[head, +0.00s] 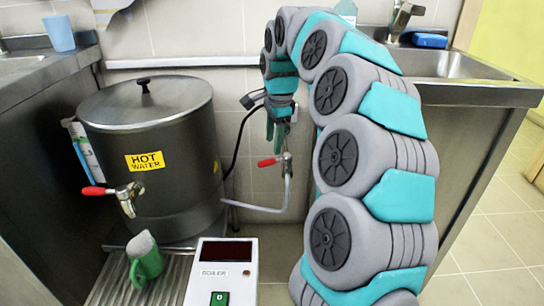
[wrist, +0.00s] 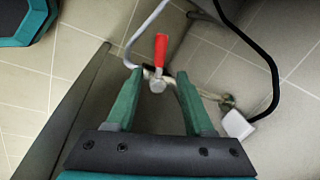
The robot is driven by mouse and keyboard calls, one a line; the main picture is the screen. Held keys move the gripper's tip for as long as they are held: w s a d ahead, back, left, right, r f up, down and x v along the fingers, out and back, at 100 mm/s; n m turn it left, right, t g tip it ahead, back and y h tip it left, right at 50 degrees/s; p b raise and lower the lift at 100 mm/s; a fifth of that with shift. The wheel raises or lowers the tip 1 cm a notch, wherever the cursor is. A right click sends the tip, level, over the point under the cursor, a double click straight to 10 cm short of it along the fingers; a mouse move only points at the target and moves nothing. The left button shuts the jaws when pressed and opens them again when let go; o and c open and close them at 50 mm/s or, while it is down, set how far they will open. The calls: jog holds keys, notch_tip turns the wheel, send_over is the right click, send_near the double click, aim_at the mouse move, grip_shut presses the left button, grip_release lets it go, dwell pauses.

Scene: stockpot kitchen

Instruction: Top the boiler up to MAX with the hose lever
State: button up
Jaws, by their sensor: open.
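The boiler (head: 155,165) is a dark metal pot with a lid and a yellow HOT WATER label. A pale hose (head: 255,209) runs from its lower right side up to a valve with a red hose lever (head: 268,162) by the wall. In the wrist view the red lever (wrist: 161,48) points up the picture, just beyond and between the fingertips. My gripper (head: 275,148) points down above the valve. In the wrist view my gripper (wrist: 159,78) is open, with nothing held; contact with the lever cannot be told. No water level or MAX mark is legible.
A tap with a red handle (head: 97,191) sticks out of the boiler's front. A white plug (wrist: 237,125) and black cable lie near the valve. Sink counters flank the gap.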

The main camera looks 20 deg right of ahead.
aim_at(272, 160)
jog(key=f, duration=0.3)
jog(key=w+f, duration=0.1)
jog(key=f, duration=0.2)
jog(key=shift+w+f, duration=0.15)
jog(key=shift+c, duration=0.4)
grip_shut()
dwell(0.8)
